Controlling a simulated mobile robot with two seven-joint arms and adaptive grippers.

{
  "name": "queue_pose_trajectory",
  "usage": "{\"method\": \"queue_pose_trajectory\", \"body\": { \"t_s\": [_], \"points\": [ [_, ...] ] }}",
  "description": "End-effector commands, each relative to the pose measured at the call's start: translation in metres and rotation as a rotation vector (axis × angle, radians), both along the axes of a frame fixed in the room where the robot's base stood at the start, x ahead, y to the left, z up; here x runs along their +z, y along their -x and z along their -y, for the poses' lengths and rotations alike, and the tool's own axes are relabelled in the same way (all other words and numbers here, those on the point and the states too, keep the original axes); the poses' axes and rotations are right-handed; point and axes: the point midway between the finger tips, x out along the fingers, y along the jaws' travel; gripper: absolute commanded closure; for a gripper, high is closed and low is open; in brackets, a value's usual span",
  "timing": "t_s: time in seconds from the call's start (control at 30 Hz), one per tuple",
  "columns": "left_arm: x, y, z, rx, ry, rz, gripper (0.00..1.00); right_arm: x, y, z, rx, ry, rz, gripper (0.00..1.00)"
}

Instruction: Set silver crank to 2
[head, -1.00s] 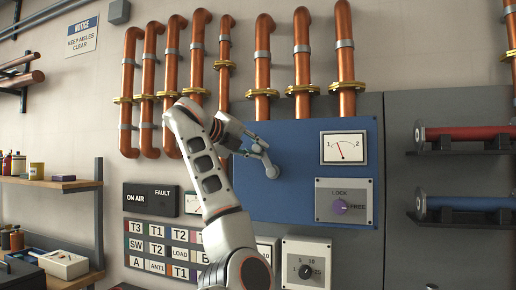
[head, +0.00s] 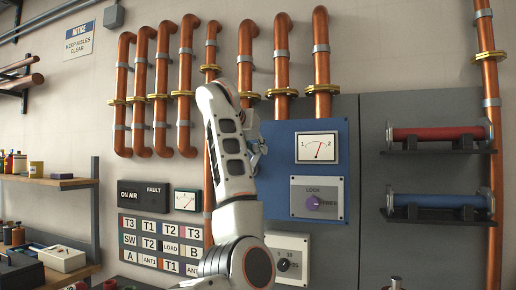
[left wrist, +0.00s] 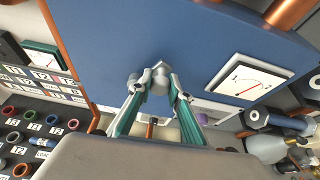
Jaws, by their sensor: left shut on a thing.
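The silver crank (left wrist: 160,78) sits on the blue panel (head: 277,190). In the left wrist view its metal end is between the fingertips of my left gripper (left wrist: 155,80), which is shut on it. In the head view the left gripper (head: 256,148) is at the panel's left part, and my arm hides most of the crank. The gauge (head: 317,147), marked 1 and 2, is right of the gripper. Its red needle leans right of the middle, towards 2. The gauge also shows in the left wrist view (left wrist: 248,80). My right gripper is not in view.
Below the gauge is a purple LOCK/FREE knob (head: 313,203). A white dial plate (head: 288,258) is lower down. Copper pipes (head: 246,60) run above the panel. Red (head: 435,133) and blue (head: 440,201) cylinders rest on brackets at right. Labelled buttons (head: 163,240) are at lower left.

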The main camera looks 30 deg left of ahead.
Motion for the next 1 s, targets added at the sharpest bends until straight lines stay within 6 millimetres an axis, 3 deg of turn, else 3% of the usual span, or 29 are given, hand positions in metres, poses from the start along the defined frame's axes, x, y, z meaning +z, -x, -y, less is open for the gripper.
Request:
{"method": "queue_pose_trajectory", "body": {
  "t_s": [0.5,1.0],
  "points": [
    [-0.025,-0.008,0.026,-0.009,-0.412,-0.102,1.0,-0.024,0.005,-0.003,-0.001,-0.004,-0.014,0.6],
    [-0.034,-0.009,0.032,-0.008,-0.561,-0.139,1.0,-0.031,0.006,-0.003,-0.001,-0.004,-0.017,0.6]
  ]
}}
